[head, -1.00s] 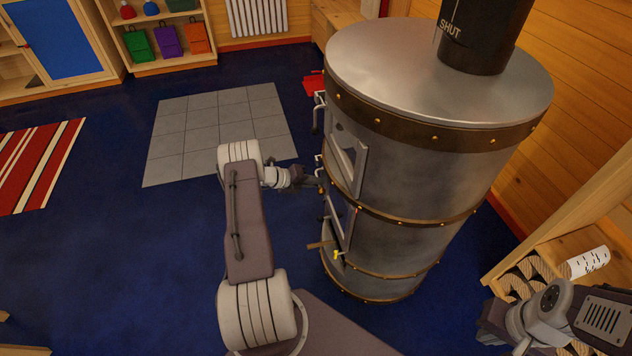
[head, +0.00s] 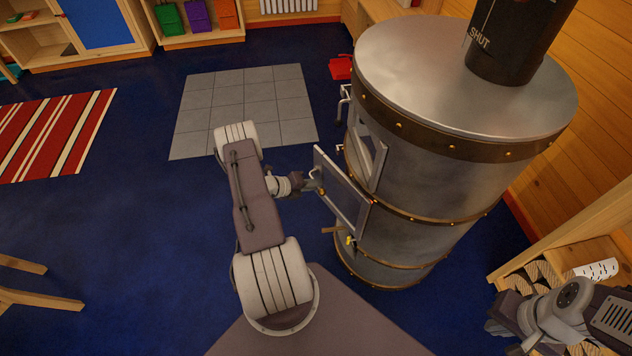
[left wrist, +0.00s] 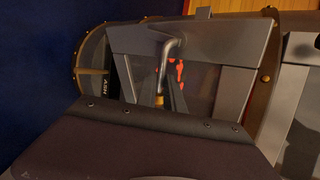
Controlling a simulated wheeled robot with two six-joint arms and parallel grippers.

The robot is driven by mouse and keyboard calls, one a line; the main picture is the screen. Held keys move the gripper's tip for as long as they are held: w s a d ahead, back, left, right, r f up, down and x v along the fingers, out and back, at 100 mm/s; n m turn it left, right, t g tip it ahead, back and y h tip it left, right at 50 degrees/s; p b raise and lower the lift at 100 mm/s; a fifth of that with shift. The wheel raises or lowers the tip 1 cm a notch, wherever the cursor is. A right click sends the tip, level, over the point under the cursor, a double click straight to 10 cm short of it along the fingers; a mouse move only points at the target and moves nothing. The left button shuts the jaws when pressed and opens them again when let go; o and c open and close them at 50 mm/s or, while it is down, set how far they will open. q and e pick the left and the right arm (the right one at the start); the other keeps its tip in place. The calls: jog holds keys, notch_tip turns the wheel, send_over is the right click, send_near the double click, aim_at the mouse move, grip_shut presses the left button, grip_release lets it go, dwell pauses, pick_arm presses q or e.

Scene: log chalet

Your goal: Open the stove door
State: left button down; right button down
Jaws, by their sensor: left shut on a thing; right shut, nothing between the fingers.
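The stove (head: 440,180) is a tall grey metal cylinder with brass-coloured riveted bands. Its middle door (head: 345,195), a flat grey panel, stands swung out from the stove's left side. My left gripper (head: 319,188) is shut on the door's handle (head: 314,172) at the outer edge. In the left wrist view, the bent metal handle (left wrist: 166,60) rises from between the fingers (left wrist: 170,100), in front of the door panel (left wrist: 215,65). Red marks show beside it. My right gripper (head: 497,325) is shut and empty at the lower right, far from the door.
A framed opening (head: 371,150) lies above the door, and a small yellow knob (head: 350,240) below it. Grey floor tiles (head: 245,105) lie left of the stove. A wooden log rack (head: 560,250) stands at right.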

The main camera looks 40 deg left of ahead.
pick_arm(q)
jog(key=c, duration=1.5)
grip_release()
jog(key=shift+d, duration=0.15)
jog(key=p+v, duration=0.2)
jog(key=v, duration=0.7)
